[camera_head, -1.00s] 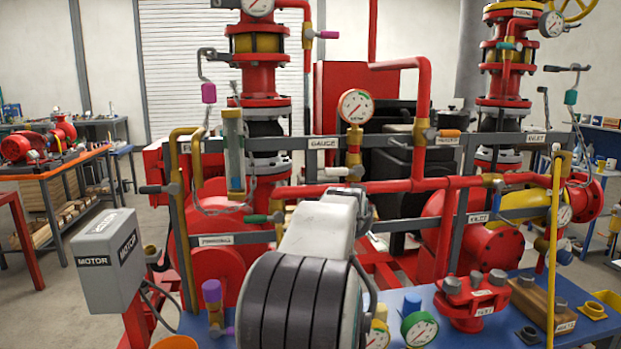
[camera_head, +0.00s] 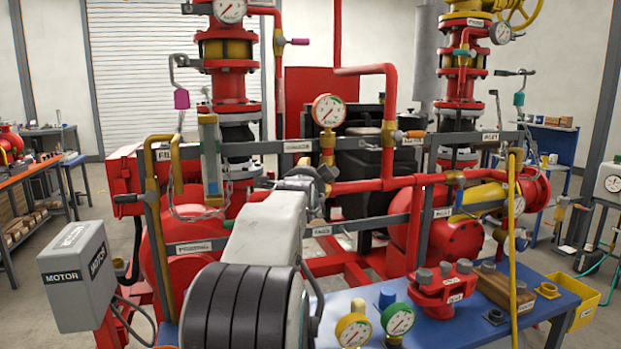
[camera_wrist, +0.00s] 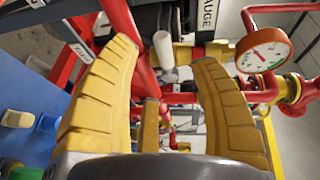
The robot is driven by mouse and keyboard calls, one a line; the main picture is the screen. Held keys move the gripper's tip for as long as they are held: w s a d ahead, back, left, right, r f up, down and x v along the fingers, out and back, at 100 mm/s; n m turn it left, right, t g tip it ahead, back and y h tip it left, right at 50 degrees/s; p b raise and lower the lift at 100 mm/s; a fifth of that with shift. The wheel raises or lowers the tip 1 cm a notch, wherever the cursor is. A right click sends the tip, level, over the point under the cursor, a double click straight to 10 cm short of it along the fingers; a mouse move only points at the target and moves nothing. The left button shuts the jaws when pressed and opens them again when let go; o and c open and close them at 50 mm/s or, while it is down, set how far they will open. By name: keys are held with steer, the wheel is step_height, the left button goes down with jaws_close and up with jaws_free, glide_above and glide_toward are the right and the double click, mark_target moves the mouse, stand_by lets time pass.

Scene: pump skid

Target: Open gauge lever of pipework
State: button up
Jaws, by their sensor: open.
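The pressure gauge (camera_head: 328,110) stands on a brass fitting (camera_head: 327,146) above the red pipe. It also shows at the upper right of the wrist view (camera_wrist: 263,50). The gauge lever has a white round handle (camera_wrist: 165,48) beside a brass valve body (camera_wrist: 195,52), below the GAUGE label (camera_wrist: 208,14). My gripper (camera_wrist: 163,56) is open, with its two yellow fingers on either side of the white handle in the picture. I cannot tell how deep the handle lies between them or whether they touch. In the head view my arm's end hides the lever.
A grey rail with a GAUGE label (camera_head: 297,146) runs behind my arm's end. A red pipe (camera_head: 375,185) crosses close by. A hanging chain and sight tube (camera_head: 210,160) are at the left. A blue bench (camera_head: 540,300) holds loose gauges at the right.

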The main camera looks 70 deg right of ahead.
steer(key=shift+m, duration=0.4)
steer(key=shift+p+x, duration=1.75)
steer(key=shift+x, duration=1.95)
steer(key=shift+c, duration=0.3)
jaws_close()
